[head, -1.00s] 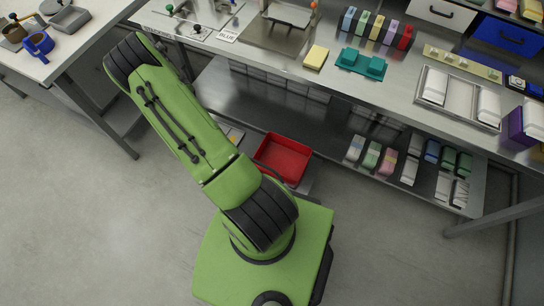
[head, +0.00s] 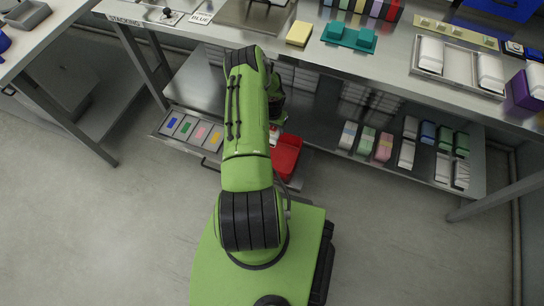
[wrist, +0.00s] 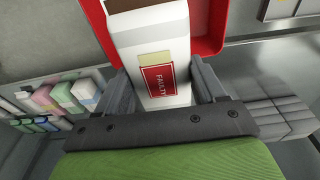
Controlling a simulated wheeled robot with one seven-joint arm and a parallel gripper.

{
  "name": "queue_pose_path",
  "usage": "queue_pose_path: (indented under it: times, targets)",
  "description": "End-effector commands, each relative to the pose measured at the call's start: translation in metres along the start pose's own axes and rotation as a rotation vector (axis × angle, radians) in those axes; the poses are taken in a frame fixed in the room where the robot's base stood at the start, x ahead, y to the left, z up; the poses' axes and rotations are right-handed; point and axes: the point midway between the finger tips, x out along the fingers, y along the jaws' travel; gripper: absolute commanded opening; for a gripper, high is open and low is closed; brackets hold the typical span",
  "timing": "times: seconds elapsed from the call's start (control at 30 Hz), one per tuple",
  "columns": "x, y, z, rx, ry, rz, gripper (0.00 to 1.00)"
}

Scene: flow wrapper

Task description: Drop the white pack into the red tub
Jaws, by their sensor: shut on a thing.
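The white pack (wrist: 150,42), with a red label reading "FAULTY", is between the two fingers of my gripper (wrist: 162,85) in the wrist view. My gripper is shut on it. The red tub (wrist: 211,22) shows behind the pack in the wrist view, its red walls on both sides of the pack. In the head view the red tub (head: 287,157) is at the lower shelf's front edge, partly hidden by my arm. A small white part of the pack (head: 273,134) shows at the tub's far left. The gap between pack and tub cannot be judged.
A tray of coloured cards (head: 190,130) lies left of my arm. Several coloured and white packs (head: 383,147) stand on the lower shelf to the right. The steel worktop (head: 380,62) overhangs the shelf, with a teal fixture (head: 349,37) and a yellow block (head: 299,33).

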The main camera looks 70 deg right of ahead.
Motion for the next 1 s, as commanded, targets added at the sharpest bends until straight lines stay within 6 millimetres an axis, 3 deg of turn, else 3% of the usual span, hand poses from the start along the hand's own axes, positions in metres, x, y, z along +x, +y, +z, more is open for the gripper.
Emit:
queue_pose_path:
  times: [0.17,0.5,0.77,0.8,1.0]
  targets:
    - [0.011,0.001,0.001,0.004,0.0,0.0,0.38]
    - [0.058,0.001,0.006,0.003,0.0,0.001,0.38]
    - [0.059,0.001,0.007,0.003,0.001,0.0,0.38]
    - [0.059,0.001,0.007,0.002,0.001,0.0,0.71]
    - [0.059,0.001,0.007,0.002,0.0,0.0,0.99]
